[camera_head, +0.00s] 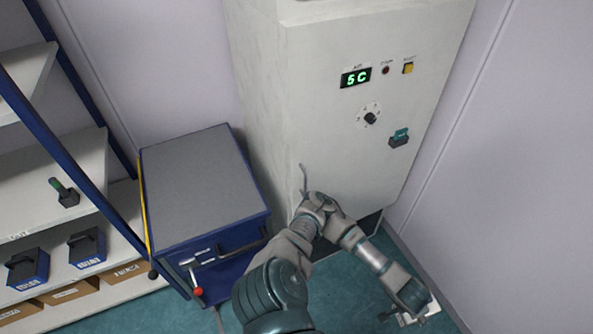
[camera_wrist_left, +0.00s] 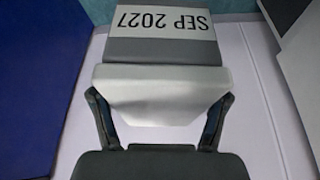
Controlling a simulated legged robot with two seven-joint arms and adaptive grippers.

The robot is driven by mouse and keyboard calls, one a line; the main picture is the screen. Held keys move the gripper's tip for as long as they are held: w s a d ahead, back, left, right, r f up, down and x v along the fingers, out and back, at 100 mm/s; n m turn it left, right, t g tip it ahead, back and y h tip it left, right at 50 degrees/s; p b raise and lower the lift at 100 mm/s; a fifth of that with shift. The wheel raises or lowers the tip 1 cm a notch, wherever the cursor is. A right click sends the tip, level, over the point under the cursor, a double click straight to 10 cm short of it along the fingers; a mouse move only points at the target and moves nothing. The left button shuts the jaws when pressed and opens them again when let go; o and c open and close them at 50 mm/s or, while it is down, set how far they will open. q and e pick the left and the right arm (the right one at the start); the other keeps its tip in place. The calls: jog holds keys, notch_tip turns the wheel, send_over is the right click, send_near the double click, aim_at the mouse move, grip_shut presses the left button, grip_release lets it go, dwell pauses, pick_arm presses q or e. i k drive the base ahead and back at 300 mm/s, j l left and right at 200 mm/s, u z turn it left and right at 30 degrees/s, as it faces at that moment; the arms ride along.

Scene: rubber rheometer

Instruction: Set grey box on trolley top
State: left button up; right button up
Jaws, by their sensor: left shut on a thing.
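The grey box (camera_wrist_left: 205,50) has a white label reading "SEP 2027", upside down in the left wrist view. My left gripper (camera_wrist_left: 160,112) is shut on its near, paler end, with one finger on each side. In the head view my left gripper (camera_head: 413,304) is low at the right, right of the cabinet's lower edge, and only a small pale part of the box (camera_head: 432,307) shows. The trolley's grey top (camera_head: 195,185) is empty, on a blue body left of the cabinet, well apart from the gripper. My right gripper is out of view.
A tall white cabinet (camera_head: 270,110) with a "5C" display stands between the trolley and the right wall. A shelf rack (camera_head: 70,150) at the left holds blue boxes (camera_head: 87,248) and cardboard boxes (camera_head: 125,272). A red-tipped handle (camera_head: 198,291) is on the trolley's front.

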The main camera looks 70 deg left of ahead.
aim_at(204, 201)
jog(key=u, duration=0.4)
jog(key=i+u, duration=0.15)
jog(key=u, duration=0.3)
jog(key=l+u, duration=0.1)
jog(key=u, duration=0.7)
jog(key=i+l, duration=0.05)
jog(key=l, duration=0.05)
